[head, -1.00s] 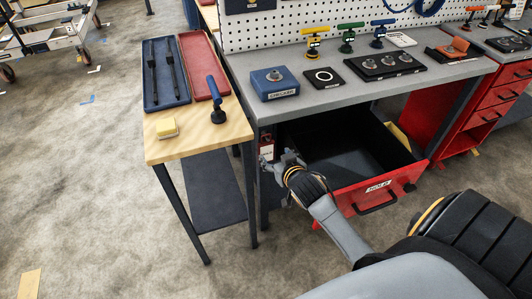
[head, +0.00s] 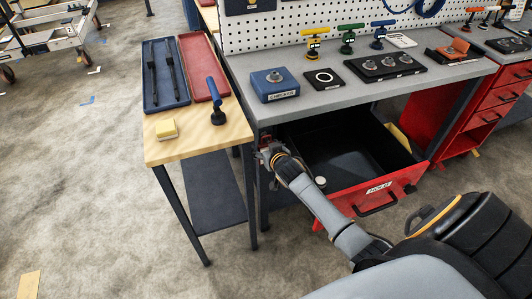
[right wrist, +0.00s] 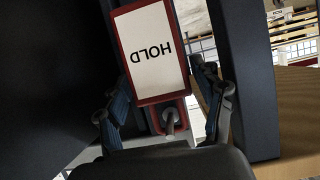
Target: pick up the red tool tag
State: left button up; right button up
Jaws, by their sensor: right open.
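The red tool tag (right wrist: 152,50) fills the upper middle of the right wrist view. It has a red border and a white face reading HOLD upside down. Its narrow red end loops around a grey peg (right wrist: 170,124). In the head view only a sliver of the tag (head: 265,141) shows at the bench's front left leg, mostly hidden by my gripper. My right gripper (right wrist: 163,75) is open, with one blue-padded finger on each side of the tag; I see gaps between fingers and tag. It also shows in the head view (head: 268,155). My left gripper is not in view.
The wooden side table (head: 200,135) stands close on the left, holding a blue tray (head: 163,98), a red tray (head: 212,75) and a blue-handled tool (head: 215,100). The grey bench top (head: 340,95) lies above.

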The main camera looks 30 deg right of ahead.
jog(key=shift+c, duration=0.4)
jog(key=c, duration=0.9)
jog(key=shift+o, duration=0.2)
jog(key=shift+r, duration=0.15)
